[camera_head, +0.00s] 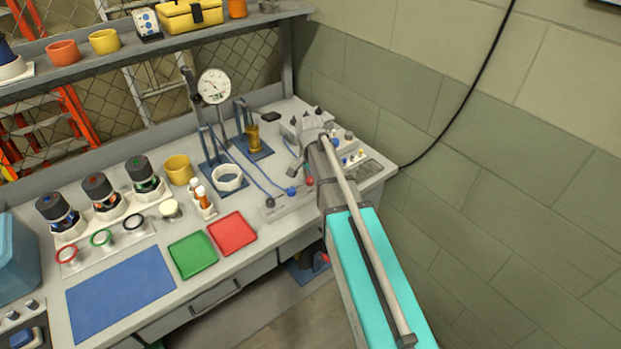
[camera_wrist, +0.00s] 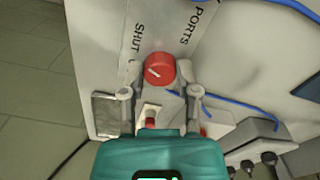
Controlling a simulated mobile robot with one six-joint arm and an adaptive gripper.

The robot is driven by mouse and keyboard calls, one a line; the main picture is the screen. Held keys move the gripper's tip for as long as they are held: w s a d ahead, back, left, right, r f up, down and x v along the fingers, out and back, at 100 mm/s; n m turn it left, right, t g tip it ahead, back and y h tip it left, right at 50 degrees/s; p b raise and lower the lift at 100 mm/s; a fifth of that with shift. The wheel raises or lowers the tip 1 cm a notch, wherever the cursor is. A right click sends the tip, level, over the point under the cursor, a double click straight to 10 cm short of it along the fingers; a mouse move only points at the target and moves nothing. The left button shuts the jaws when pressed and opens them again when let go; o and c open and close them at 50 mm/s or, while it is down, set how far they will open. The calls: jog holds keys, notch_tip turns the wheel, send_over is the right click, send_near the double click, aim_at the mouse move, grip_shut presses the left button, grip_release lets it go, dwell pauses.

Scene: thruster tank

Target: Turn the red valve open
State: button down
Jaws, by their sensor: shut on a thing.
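The red valve (camera_wrist: 160,66) is a round knob with a white mark on its face, seen in the wrist view on a pale panel. The mark lies towards the left of the knob's face. The word SHUT is printed just above and left of it, and PORTS further right. My gripper (camera_wrist: 160,80) has one finger on each side of the knob and is shut on it. The fingertips are partly hard to make out.
A pressure gauge (camera_head: 214,86) stands on the bench left of my arm. A blue hose (camera_wrist: 245,107) runs right of the knob. Green (camera_head: 193,254) and red (camera_head: 232,233) trays lie near the front edge. The wall is close on the right.

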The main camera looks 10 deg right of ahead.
jog(key=n, duration=1.4)
dwell(0.4)
jog(key=shift+c, duration=1.7)
grip_release()
jog(key=shift+m, duration=0.5)
